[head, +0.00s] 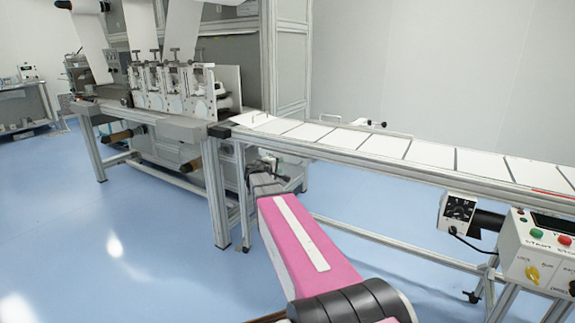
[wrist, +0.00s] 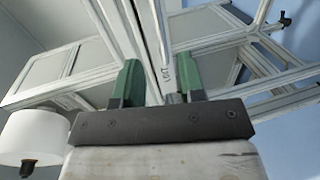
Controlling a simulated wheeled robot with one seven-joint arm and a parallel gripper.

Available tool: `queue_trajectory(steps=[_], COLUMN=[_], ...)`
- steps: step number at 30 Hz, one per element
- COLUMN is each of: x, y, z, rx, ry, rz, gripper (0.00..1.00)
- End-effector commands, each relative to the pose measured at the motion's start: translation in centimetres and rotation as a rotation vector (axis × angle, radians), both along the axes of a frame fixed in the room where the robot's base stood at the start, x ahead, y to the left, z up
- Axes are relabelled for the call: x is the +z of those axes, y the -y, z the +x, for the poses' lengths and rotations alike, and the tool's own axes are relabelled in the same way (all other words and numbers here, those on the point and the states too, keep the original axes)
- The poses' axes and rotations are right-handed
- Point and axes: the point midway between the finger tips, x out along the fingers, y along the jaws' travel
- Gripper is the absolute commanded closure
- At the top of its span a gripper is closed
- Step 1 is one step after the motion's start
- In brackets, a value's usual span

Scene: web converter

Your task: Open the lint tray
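I cannot pick out the lint tray with certainty in either view. My gripper (wrist: 159,78) has two green fingers that stand apart, with a gap between them. Pale metal frame bars show through and beyond this gap. I cannot tell how far away they are, and no held object is clear. In the head view my pink arm reaches forward, and my gripper (head: 264,165) is small and partly hidden near the legs where the converter meets the conveyor.
The converter machine (head: 165,120) stands on a metal frame at the left. A long conveyor (head: 360,143) with white sheets runs to the right. A control box (head: 538,252) with buttons is at the right. A white roll (wrist: 35,135) is at the wrist view's left. Blue floor is clear at left.

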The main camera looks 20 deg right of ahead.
Motion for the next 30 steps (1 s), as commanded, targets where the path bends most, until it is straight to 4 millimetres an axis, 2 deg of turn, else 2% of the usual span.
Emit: queue_trajectory(steps=[3,12,18,27,29,30], x=[-0.5,-1.5,-1.7,-1.8,-1.8,-1.8], y=[1.9,5.4,6.3,6.4,6.4,6.4], z=[1.7,4.3,4.9,5.0,5.0,5.0], rx=[-0.003,-0.001,-0.001,-0.001,-0.001,-0.001], ry=[0.000,0.000,0.000,0.000,0.000,0.000], rz=[0.001,0.001,0.001,0.001,0.001,0.001], gripper=[0.64,0.64,0.64,0.64,0.83,0.96])
